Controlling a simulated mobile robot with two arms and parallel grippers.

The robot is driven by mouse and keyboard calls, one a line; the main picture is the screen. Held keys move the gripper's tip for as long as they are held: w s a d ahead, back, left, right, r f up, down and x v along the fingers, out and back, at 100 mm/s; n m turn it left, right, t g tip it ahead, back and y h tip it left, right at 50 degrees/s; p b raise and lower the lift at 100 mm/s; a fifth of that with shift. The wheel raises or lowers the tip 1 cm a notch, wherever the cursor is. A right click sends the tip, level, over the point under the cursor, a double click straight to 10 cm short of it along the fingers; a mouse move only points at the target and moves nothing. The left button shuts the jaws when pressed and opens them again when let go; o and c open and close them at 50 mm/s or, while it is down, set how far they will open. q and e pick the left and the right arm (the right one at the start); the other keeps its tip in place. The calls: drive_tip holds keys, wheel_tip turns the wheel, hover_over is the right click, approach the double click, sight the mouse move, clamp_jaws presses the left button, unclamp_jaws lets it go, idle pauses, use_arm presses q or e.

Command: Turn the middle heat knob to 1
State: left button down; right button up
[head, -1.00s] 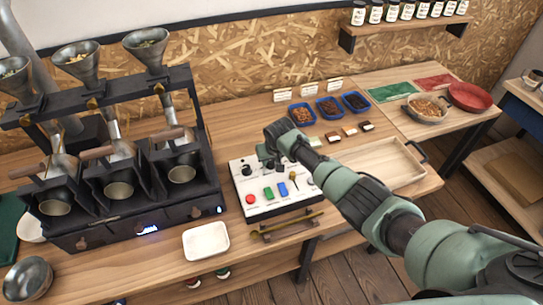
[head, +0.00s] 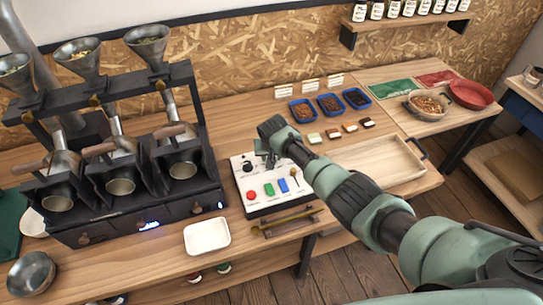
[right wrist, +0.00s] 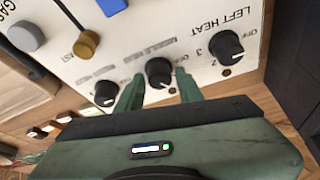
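The white control panel (head: 262,207) stands on the bench in the head view. In the right wrist view the black middle heat knob (right wrist: 159,72) sits between the left heat knob (right wrist: 226,47) and the right-hand knob (right wrist: 106,93). My right gripper (head: 268,158) is over the panel's back part. In the right wrist view its two green fingers (right wrist: 159,78) stand on either side of the middle knob, with gaps visible, so it is open around the knob. The knob's exact setting is hard to read. My left gripper is not in view.
The panel also bears a red button (head: 252,195), green and blue switches and a yellow-tipped lever (head: 295,173). The roaster (head: 105,215) stands to the left. A white tray (head: 207,250) lies in front, and a wooden tray (head: 420,172) lies to the right.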

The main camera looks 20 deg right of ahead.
drive_tip(key=shift+o, duration=0.7)
drive_tip(key=shift+r, duration=0.1)
drive_tip(key=shift+s+r, duration=0.1)
drive_tip(key=shift+r, duration=0.15)
drive_tip(key=v, duration=0.7)
drive_tip(key=shift+s, duration=0.1)
